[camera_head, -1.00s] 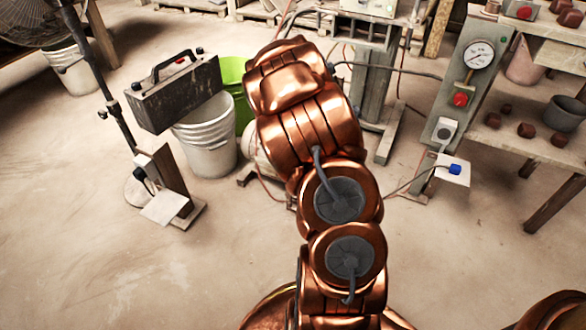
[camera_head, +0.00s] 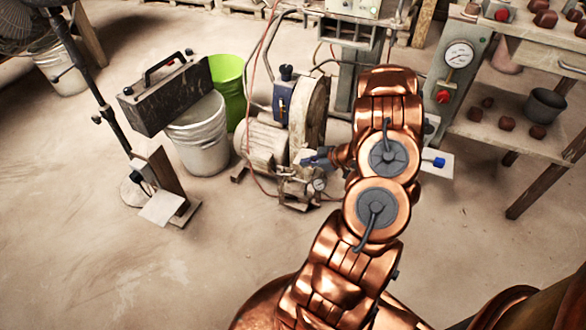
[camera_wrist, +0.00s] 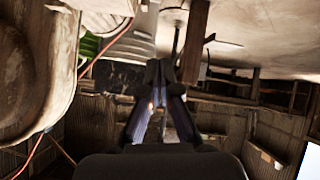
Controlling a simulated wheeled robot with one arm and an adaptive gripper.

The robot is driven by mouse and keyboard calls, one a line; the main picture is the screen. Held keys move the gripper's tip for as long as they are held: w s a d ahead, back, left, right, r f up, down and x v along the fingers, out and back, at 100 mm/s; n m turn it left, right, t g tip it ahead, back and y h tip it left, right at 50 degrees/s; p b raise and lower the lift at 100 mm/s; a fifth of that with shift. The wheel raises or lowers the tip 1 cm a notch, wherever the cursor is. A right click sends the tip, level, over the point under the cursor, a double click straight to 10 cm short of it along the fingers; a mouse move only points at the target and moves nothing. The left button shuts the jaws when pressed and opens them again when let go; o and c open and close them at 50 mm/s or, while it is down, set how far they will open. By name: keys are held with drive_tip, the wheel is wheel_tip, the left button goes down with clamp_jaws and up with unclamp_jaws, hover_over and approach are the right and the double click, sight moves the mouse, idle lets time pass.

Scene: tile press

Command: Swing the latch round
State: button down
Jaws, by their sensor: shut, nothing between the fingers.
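I cannot pick out a latch for certain in either view. My gripper (camera_head: 312,161) is low beside the beige motor-and-pump unit (camera_head: 262,142), just above a small round gauge (camera_head: 319,184). I cannot tell if it touches the unit. In the wrist view my gripper's dark fingers (camera_wrist: 162,72) come together at the tips with nothing between them. A blue part (camera_head: 284,98) stands upright on the unit.
A white bucket (camera_head: 200,142) with a dark box (camera_head: 168,95) above it and a green bucket (camera_head: 228,85) stand left of the unit. A grey panel with a dial (camera_head: 458,55) and a shelf are at right. A red cable (camera_wrist: 95,62) hangs close by. The floor at front left is clear.

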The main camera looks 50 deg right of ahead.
drive_tip(key=b, duration=0.2)
hover_over(293, 175)
drive_tip(key=w+a, duration=0.2)
wheel_tip(293, 175, down, 6)
drive_tip(key=shift+s+d+f+b, duration=0.2)
drive_tip(key=shift+d+f, duration=0.1)
drive_tip(key=shift+f, duration=0.3)
drive_tip(key=shift+s+d+f+b, duration=0.15)
drive_tip(key=shift+s+d+f, duration=0.15)
drive_tip(key=shift+f, duration=0.3)
drive_tip(key=shift+s+d+f+b, duration=0.2)
drive_tip(key=shift+d+f, duration=0.15)
drive_tip(key=shift+f, duration=0.25)
drive_tip(key=shift+s+f+t+y, duration=0.25)
drive_tip(key=shift+f+t+y, duration=0.15)
drive_tip(key=shift+t, duration=0.2)
drive_tip(key=shift+r, duration=0.25)
